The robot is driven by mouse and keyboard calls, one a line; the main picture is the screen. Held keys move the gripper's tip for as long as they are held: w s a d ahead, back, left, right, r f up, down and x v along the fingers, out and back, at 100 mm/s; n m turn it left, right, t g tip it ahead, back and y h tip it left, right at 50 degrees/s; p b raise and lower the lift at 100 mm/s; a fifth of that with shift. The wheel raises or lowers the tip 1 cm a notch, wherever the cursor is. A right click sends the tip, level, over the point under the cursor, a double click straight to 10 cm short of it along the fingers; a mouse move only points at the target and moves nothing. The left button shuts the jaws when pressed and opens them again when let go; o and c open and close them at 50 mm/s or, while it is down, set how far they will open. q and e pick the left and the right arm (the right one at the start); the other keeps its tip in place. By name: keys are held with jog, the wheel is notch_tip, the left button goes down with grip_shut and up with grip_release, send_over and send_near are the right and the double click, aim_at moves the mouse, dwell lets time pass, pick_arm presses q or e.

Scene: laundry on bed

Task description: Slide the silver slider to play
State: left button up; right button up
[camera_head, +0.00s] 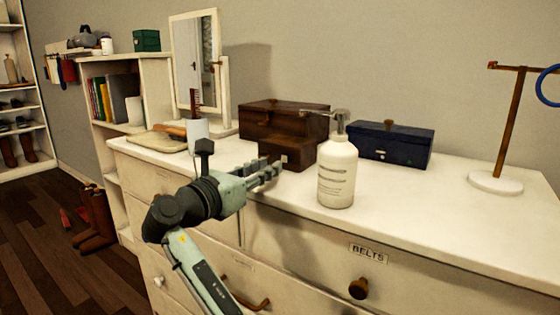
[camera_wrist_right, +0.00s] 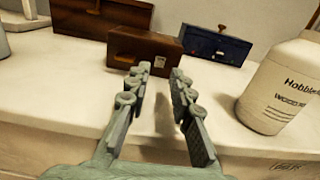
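I cannot make out a silver slider in either view. A small dark brown wooden box (camera_head: 298,152) with a small pale label stands on the white dresser top (camera_head: 440,215). It also shows in the right wrist view (camera_wrist_right: 150,52), straight beyond the fingers. My right gripper (camera_head: 268,174) is just in front of this box, over the dresser's front edge. In the right wrist view my right gripper (camera_wrist_right: 160,78) has its fingers apart with nothing between them. My left gripper is not in view.
A white pump bottle (camera_head: 337,172) stands close right of my right gripper. A larger brown box (camera_head: 268,118) and a blue box (camera_head: 391,142) are behind. A white cup (camera_head: 198,136) and mirror (camera_head: 196,62) are left. The dresser's right side is mostly clear, with a stand (camera_head: 496,182).

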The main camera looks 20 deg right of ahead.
aim_at(284, 159)
jog(key=x, duration=0.5)
jog(key=shift+c, duration=0.2)
grip_shut()
